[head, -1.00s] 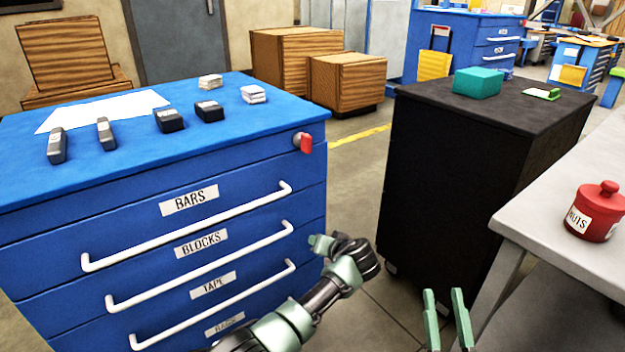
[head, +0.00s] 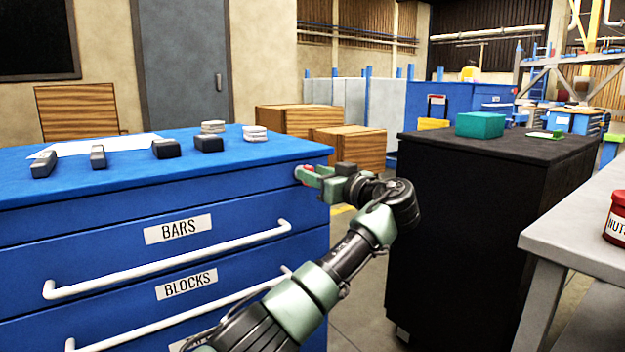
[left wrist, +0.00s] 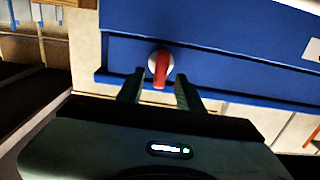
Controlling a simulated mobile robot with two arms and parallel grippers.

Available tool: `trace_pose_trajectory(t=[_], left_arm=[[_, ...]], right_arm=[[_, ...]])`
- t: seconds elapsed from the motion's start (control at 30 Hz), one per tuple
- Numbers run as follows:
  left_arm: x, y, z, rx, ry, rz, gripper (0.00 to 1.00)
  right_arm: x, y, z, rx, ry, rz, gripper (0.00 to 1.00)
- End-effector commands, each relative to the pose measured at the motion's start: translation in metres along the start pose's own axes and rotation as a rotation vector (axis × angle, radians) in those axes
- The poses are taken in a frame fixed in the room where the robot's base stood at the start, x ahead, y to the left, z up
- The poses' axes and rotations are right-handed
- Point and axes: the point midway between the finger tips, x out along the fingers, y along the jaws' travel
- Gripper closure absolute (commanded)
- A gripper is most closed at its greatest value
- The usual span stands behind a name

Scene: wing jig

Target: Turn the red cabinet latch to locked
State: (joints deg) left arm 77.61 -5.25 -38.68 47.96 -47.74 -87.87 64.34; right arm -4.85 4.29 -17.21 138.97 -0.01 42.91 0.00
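The red latch (head: 304,174) sits at the upper right corner of the blue cabinet's front (head: 200,205), on a round pale base. In the left wrist view the latch handle (left wrist: 161,73) points down in the picture. My left gripper (head: 312,175) is at the latch, partly covering it in the head view. In the left wrist view its two dark fingers (left wrist: 161,92) are apart, one on each side of the lower handle, with gaps visible. My right gripper is not in view.
Bars, blocks and tape rolls lie on the blue cabinet top. White drawer handles (head: 170,262) stick out below the latch. A black cabinet (head: 460,230) with a teal box (head: 480,125) stands to the right. A grey table (head: 570,220) holds a red pot (head: 617,222).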

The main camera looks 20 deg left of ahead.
Motion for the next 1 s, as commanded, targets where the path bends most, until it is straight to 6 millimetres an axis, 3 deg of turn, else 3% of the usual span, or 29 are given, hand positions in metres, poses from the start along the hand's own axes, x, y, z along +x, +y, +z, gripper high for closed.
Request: trace_pose_trajectory(t=[0.13, 0.4, 0.53, 0.57, 0.9, 1.0], left_arm=[[0.0112, -0.0002, 0.0005, -0.001, 0.0, 0.0, 0.64], [0.0132, 0.0001, 0.0001, -0.001, -0.001, 0.001, 0.64], [0.013, 0.0001, 0.0002, 0.0, -0.001, 0.001, 0.97], [0.013, 0.0001, 0.0003, 0.0, -0.001, 0.001, 1.0], [0.0128, 0.0007, -0.0014, 0.033, -0.002, 0.002, 1.0], [0.0127, 0.0013, -0.0029, 0.074, -0.003, 0.002, 1.0]], right_arm=[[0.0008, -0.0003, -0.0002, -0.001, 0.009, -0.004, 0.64], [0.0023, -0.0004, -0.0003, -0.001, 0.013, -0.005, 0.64], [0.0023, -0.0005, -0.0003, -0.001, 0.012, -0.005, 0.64], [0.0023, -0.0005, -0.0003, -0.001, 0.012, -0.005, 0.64], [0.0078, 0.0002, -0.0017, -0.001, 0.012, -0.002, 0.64], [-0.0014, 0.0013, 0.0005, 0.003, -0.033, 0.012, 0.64]])
